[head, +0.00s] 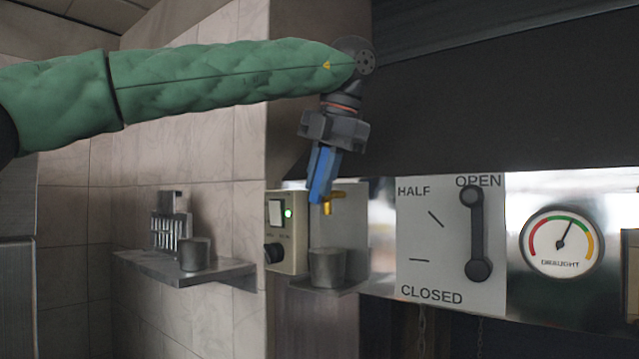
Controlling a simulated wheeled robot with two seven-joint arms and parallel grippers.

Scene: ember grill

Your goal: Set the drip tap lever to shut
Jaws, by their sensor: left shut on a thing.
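The brass drip tap (332,206) sticks out from the metal panel, above a small grey cup (327,267) on a ledge. My left gripper (317,198) comes down from above with its blue fingers at the tap. It is shut on the tap's lever, which the fingers mostly hide. I cannot tell the lever's exact angle. My right gripper is not in view.
A cream switch box (288,255) with a green light and a black knob is just left of the tap. A draught lever (475,235) on a white OPEN/HALF/CLOSED plate (425,265) and a draught gauge (562,243) are to the right. A wall shelf (190,268) holds another cup (195,255).

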